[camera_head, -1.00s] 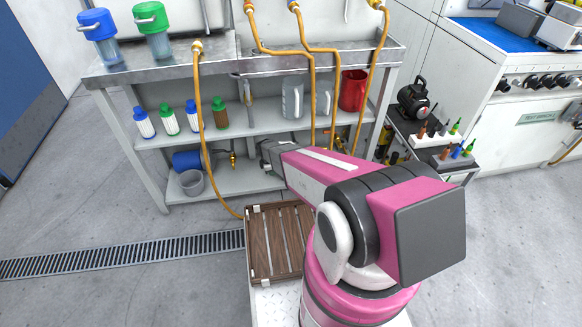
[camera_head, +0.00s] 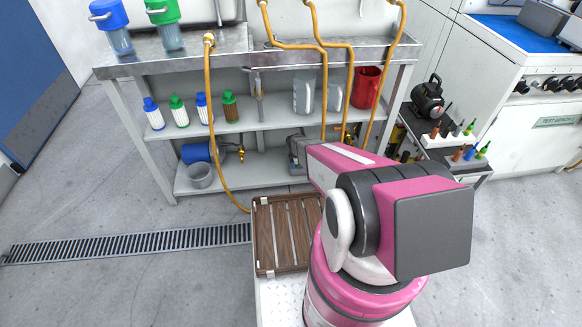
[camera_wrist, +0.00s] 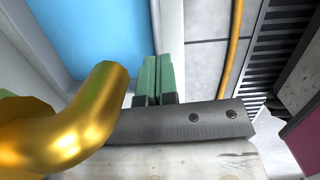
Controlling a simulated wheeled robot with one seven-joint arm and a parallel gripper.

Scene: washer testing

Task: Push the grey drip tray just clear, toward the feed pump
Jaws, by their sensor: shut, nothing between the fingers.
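My gripper's two green fingers (camera_wrist: 157,78) are pressed together with nothing between them, above a dark bar with two bolts. In the head view the grey end of my arm (camera_head: 300,148) is at the lower shelf, mostly hidden behind the pink arm. A round grey tub (camera_head: 200,176) stands on that shelf, left of my gripper and apart from it. I cannot tell if it is the drip tray; no other grey tray shows clearly. Behind the tub lies a blue cylinder (camera_head: 196,152), possibly the feed pump. A blue surface (camera_wrist: 95,35) fills the upper left of the wrist view.
A brass fitting (camera_head: 240,152) stands between the blue cylinder and my gripper. A golden elbow (camera_wrist: 75,120) is very near the wrist camera. An orange hose (camera_head: 215,140) hangs down the front of the shelves. Bottles and jugs stand on the middle shelf (camera_head: 265,122).

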